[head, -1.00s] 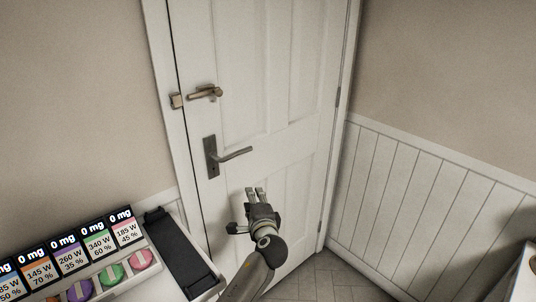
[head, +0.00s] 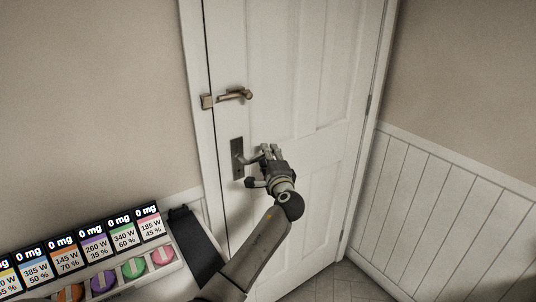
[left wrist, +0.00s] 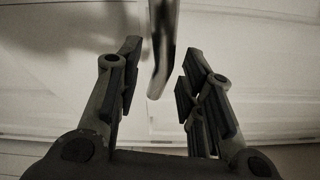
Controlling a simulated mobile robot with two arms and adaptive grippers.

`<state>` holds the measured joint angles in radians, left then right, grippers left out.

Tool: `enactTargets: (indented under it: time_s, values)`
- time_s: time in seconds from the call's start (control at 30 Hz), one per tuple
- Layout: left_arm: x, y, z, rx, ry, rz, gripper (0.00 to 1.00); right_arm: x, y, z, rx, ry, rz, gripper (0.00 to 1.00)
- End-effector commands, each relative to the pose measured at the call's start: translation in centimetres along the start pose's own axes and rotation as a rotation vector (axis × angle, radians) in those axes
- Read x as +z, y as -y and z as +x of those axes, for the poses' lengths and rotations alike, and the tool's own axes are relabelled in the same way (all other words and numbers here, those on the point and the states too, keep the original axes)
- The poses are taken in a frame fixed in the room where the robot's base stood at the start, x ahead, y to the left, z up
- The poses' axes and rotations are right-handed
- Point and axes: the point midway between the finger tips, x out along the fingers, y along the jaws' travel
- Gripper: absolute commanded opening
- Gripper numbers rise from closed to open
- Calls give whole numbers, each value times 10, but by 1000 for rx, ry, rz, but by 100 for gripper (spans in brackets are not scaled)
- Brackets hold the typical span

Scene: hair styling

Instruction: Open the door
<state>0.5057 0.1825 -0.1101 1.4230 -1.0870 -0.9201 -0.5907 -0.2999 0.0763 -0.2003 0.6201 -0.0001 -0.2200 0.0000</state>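The white panelled door (head: 285,60) is shut in its frame in the head view. Its dark lever handle (head: 237,158) sits on an upright plate near the left edge, and the lever points right. My left gripper (head: 268,151) is at the lever's free end. In the left wrist view the lever (left wrist: 163,50) reaches down between the two parted fingers of my left gripper (left wrist: 160,62), with gaps on both sides. A brass-coloured latch (head: 235,95) is mounted above the handle and reaches the frame. My right gripper is not in view.
A tray (head: 178,262) with coloured discs and labelled cards stands at lower left, with a black strip (head: 196,245) beside it, near the door frame. White panelling (head: 450,190) covers the lower right wall. Tiled floor (head: 335,285) shows at the bottom.

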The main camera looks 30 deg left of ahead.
Motion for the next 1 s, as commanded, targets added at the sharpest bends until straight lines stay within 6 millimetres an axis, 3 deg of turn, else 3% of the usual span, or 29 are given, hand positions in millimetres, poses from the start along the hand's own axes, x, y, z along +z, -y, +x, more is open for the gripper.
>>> enactTargets:
  time_s: [0.47, 0.73, 1.0]
  values:
    - [1, 0, 11, 0, 0, 0, 35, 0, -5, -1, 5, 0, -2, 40]
    - [0, 0, 11, 0, 0, 0, 2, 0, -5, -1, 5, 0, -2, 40]
    - [0, 1, 11, -1, 1, 0, 0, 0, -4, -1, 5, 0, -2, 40]
